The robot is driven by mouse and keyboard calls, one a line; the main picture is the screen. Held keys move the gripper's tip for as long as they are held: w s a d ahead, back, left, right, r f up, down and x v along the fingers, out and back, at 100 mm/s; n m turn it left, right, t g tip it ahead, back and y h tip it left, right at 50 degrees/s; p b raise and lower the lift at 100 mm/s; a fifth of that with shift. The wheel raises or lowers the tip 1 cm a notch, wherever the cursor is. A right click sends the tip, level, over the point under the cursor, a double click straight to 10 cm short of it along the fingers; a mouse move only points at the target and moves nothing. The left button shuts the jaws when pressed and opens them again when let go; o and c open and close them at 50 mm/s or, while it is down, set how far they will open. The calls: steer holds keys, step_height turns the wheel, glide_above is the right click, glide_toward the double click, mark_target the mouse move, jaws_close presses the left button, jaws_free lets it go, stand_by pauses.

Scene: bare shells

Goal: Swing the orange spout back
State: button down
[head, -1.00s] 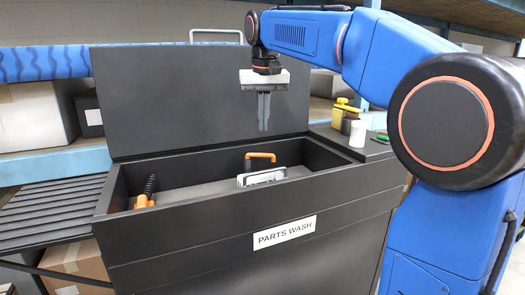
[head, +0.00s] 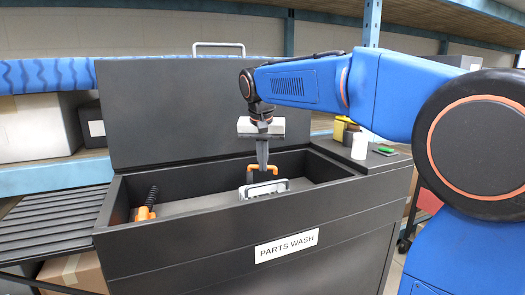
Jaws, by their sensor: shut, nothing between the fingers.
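The orange spout (head: 252,168) is a short bent tube inside the black parts-wash basin (head: 200,232), near its middle. One end bends down at the left. My gripper (head: 263,166) is above the basin with its fingers pointing straight down, shut and empty. The fingertips overlap the middle of the spout in the picture and hide part of it. I cannot tell whether they touch it.
A pale metal part (head: 268,190) stands just in front of the spout. An orange brush with black bristles (head: 146,212) is at the basin's left end. The raised lid (head: 170,110) stands behind. Yellow containers and a white cup (head: 360,146) stand on the right ledge.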

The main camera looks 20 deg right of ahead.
steer(key=w, duration=0.1)
steer(key=w+d+f, duration=0.1)
steer(key=w, duration=0.1)
steer(key=shift+w+d+f, duration=0.3)
steer(key=shift+w+d, duration=0.05)
steer(key=shift+w, duration=0.05)
steer(key=shift+d, duration=0.1)
steer(key=shift+w+d+n+y, duration=0.25)
steer(key=shift+w+d+n, duration=0.2)
steer(key=shift+w+n, duration=0.25)
steer(key=shift+w+d+n+y, duration=0.25)
steer(key=shift+w+d+n, duration=0.25)
steer(key=shift+n, duration=0.3)
steer(key=shift+w, duration=0.1)
steer(key=shift+r, duration=0.1)
steer(key=v, duration=1.7)
steer(key=shift+s, duration=0.25)
